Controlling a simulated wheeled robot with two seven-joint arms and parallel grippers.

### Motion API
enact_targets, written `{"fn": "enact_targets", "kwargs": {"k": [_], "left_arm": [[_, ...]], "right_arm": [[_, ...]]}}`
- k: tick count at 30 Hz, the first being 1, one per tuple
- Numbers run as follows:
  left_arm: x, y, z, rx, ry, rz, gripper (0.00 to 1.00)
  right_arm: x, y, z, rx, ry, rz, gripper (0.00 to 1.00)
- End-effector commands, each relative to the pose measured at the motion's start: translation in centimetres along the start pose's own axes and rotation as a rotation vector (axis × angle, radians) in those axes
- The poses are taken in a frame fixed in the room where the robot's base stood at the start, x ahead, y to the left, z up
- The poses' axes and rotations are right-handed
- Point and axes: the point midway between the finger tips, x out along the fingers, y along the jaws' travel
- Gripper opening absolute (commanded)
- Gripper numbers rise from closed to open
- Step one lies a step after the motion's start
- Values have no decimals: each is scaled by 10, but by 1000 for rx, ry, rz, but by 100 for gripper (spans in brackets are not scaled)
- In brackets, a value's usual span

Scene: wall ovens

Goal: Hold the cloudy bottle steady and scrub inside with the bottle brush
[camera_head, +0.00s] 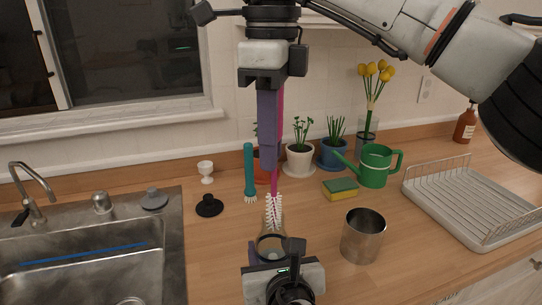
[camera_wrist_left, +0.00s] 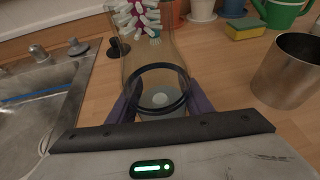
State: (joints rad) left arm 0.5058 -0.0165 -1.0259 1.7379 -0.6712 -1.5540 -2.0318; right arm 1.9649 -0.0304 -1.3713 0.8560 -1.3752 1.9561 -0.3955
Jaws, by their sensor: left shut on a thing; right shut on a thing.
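The cloudy bottle (camera_wrist_left: 140,65) is clear, tan-tinted glass with a dark ring, in the middle of the left wrist view. It also shows in the head view (camera_head: 262,240), low in the middle. My left gripper (camera_wrist_left: 160,104) has purple fingers on both sides of the bottle and is shut on it. My right gripper (camera_head: 268,166) points down from above, shut on the pink handle of the bottle brush (camera_head: 273,212). The brush's white bristles are at the bottle's upper end, also in the left wrist view (camera_wrist_left: 135,18). I cannot tell how deep they are inside.
A metal cup (camera_head: 362,240) stands close right of the bottle. A sponge (camera_head: 341,189), green watering can (camera_head: 375,168) and potted plants (camera_head: 299,160) stand behind. A teal brush (camera_head: 249,170) and black stopper (camera_head: 209,206) are left. The sink (camera_head: 172,250) is left, a dish rack (camera_head: 470,222) right.

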Motion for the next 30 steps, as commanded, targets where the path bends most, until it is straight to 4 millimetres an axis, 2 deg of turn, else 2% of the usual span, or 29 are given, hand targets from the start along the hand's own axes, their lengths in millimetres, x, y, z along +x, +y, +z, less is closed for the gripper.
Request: {"fn": "enact_targets", "kwargs": {"k": [1,18,30], "left_arm": [[3,3,-7,6,14,8,9],[3,3,-8,7,15,9,9],[3,3,-8,7,16,9,9]], "right_arm": [[-4,0,0,1,-1,0,0],[-47,0,0,1,1,-1,0],[-51,0,0,0,-1,0,0]]}}
